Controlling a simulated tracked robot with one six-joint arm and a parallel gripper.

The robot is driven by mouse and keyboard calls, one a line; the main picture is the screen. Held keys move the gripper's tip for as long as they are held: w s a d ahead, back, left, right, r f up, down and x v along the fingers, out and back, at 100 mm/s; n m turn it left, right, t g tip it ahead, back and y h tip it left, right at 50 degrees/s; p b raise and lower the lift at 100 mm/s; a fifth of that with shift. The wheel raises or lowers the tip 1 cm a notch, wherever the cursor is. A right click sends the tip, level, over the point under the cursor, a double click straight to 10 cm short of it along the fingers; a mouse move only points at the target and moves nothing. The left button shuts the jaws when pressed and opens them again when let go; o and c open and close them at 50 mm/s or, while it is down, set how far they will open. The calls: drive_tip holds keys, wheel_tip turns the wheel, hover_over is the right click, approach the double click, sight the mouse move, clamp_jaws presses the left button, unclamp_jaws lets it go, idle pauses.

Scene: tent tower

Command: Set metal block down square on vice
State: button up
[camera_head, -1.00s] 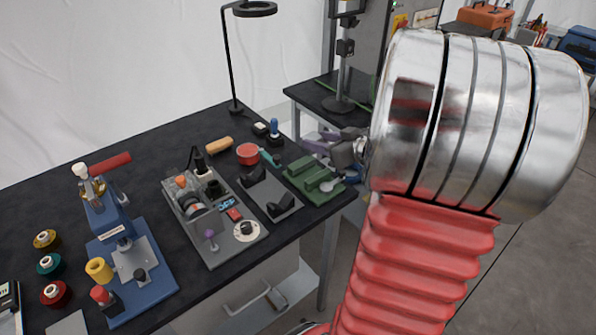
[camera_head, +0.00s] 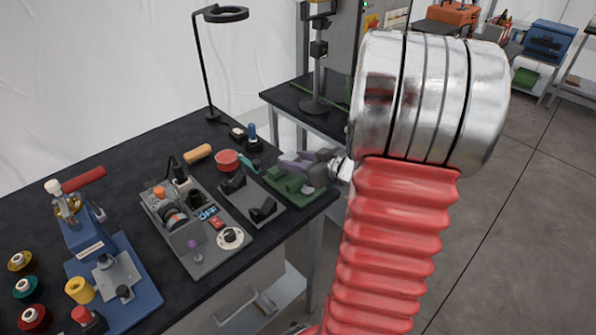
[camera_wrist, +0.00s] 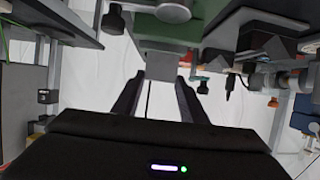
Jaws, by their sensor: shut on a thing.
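The green vice (camera_head: 289,183) sits at the right end of the dark bench in the head view. It also shows at the top of the wrist view (camera_wrist: 158,27), which looks upside down. My gripper (camera_head: 306,160) is right over the vice in the head view, its jaws pointing left. In the wrist view its two dark fingers (camera_wrist: 157,88) are shut on the grey metal block (camera_wrist: 160,66). The block overlaps the lower edge of the green vice there; I cannot tell whether they touch. I cannot make out the block clearly in the head view.
A dark grey V-shaped holder (camera_head: 249,201) stands just left of the vice. A red round tin (camera_head: 227,160) and a small blue-handled tool (camera_head: 252,135) are behind. A grey fixture plate (camera_head: 196,217) and a blue press (camera_head: 108,265) stand further left.

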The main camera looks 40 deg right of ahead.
sight(298, 177)
drive_tip(key=shift+f, duration=2.05)
drive_tip(key=shift+f, duration=0.1)
drive_tip(key=o, duration=1.2)
drive_tip(key=v, duration=1.2)
